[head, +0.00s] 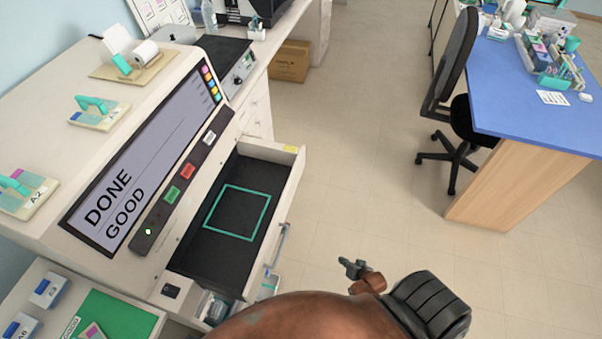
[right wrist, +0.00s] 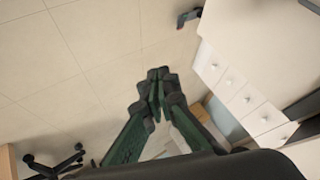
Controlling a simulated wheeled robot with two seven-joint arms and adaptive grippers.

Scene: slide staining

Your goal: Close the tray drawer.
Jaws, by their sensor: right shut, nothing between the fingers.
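The tray drawer (head: 222,184) stands pulled out from the staining machine (head: 180,62) in the head view. It has white walls and a black floor marked with an empty teal square outline. Its grey handle (head: 281,245) is on the outer front face. My right gripper (head: 351,266) is out over the floor, to the right of the drawer and apart from it. It is shut and empty; its green-sided fingers meet at the tips in the right wrist view (right wrist: 160,82). My brown arm hides the area below the drawer's near corner. My left gripper is not in view.
The machine's screen (head: 150,150) reads DONE GOOD, with lit buttons beside it. A green-topped tray area (head: 115,312) is at the lower left. An office chair (head: 455,70) and blue desk (head: 530,90) stand at the right. The floor between is clear.

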